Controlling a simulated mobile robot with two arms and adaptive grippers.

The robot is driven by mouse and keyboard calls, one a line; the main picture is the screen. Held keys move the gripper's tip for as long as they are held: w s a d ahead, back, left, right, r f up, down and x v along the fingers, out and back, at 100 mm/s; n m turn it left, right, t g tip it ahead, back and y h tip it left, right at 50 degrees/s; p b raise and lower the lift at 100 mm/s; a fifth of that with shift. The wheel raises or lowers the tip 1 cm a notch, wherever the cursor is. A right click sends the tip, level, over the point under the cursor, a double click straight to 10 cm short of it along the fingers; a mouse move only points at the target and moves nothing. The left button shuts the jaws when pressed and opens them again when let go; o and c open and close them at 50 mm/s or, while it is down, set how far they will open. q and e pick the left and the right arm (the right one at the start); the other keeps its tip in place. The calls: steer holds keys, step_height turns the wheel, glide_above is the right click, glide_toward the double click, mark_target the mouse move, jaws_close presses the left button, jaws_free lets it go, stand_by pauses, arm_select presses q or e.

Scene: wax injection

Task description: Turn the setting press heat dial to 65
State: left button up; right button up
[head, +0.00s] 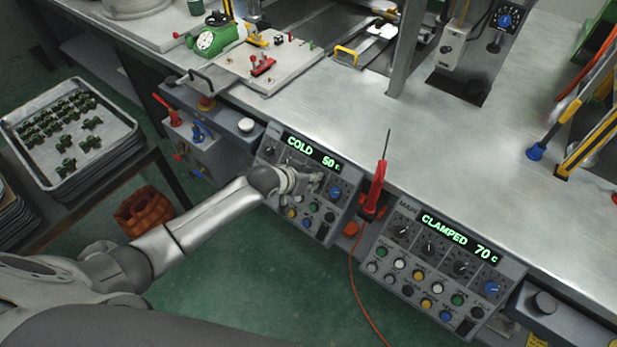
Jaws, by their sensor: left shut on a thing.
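The left control panel (262,160) has a green display (313,152) reading COLD and 50. My left gripper (318,183) reaches over this panel and is shut on a dial in its upper knob row. The gripper's fingers and wrist hide that dial and part of the row. A blue dial (335,192) shows just right of the fingers. The right control panel (440,262) has a display (458,238) reading CLAMPED and 70, with several black knobs and a blue dial (491,288). Which panel belongs to the setting press is not readable here. My right gripper is not in view.
A red tool (376,183) with a thin upright tip stands between the panels, with a red cable hanging below. The metal bench (470,150) lies behind them. A tray (105,155) of green parts is at left. An orange-brown basket (145,212) is on the floor.

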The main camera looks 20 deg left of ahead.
arm_select(q)
steer(key=shift+m, duration=0.3)
steer(key=m+p, duration=0.1)
steer(key=m, duration=0.2)
steer(key=shift+r+p, duration=0.1)
steer(key=shift+p, duration=0.25)
steer(key=m+p, duration=0.1)
steer(key=m, duration=0.3)
steer(key=shift+m+y, duration=0.3)
steer(key=shift+m, duration=0.1)
steer(key=m+t+p, duration=0.1)
steer(key=m, duration=0.3)
steer(key=shift+p, duration=0.3)
steer(key=shift+m+p, duration=0.45)
steer(key=shift+m, duration=1.65)
steer(key=o, duration=1)
